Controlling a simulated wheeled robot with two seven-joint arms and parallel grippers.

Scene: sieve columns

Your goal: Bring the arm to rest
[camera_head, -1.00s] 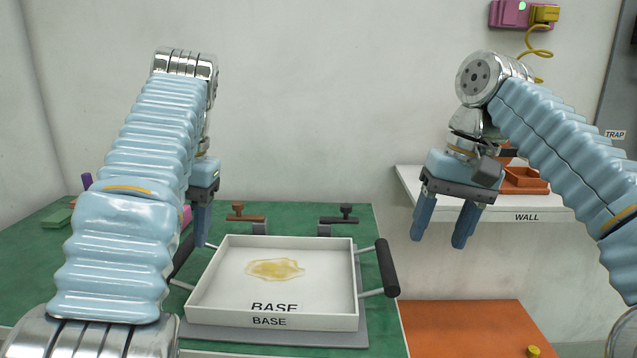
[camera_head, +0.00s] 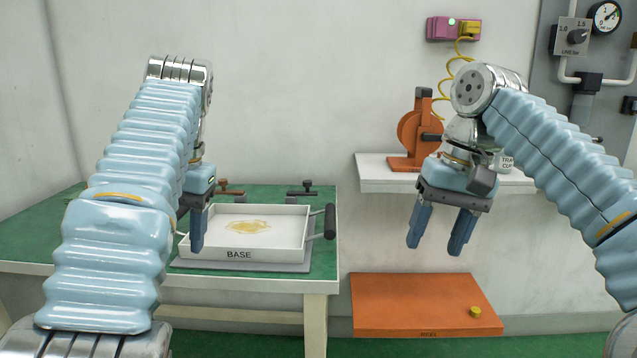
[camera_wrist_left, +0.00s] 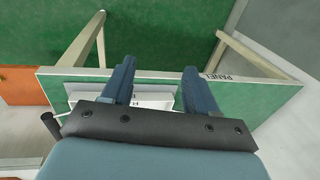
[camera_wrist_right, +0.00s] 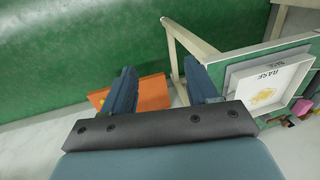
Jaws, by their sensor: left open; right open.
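Both my arms are raised in blue ribbed sleeves. My left gripper (camera_head: 198,225) hangs pointing down, in front of the left side of the white BASE tray in the head view; its arm hides part of the table. In the left wrist view its two fingers (camera_wrist_left: 158,85) are apart with nothing gripped between them. My right gripper (camera_head: 435,230) hangs pointing down in front of the wall, right of the table and above the orange bench. Its fingers are apart and empty, as the right wrist view also shows (camera_wrist_right: 163,90).
The white BASE tray (camera_head: 262,254) with a yellowish patch sits on the green table (camera_head: 318,240). A white shelf (camera_head: 378,180) holds an orange device (camera_head: 415,140) behind my right gripper. A low orange bench (camera_head: 400,305) bears a yellow knob (camera_head: 475,312). A gauge (camera_head: 605,16) is at upper right.

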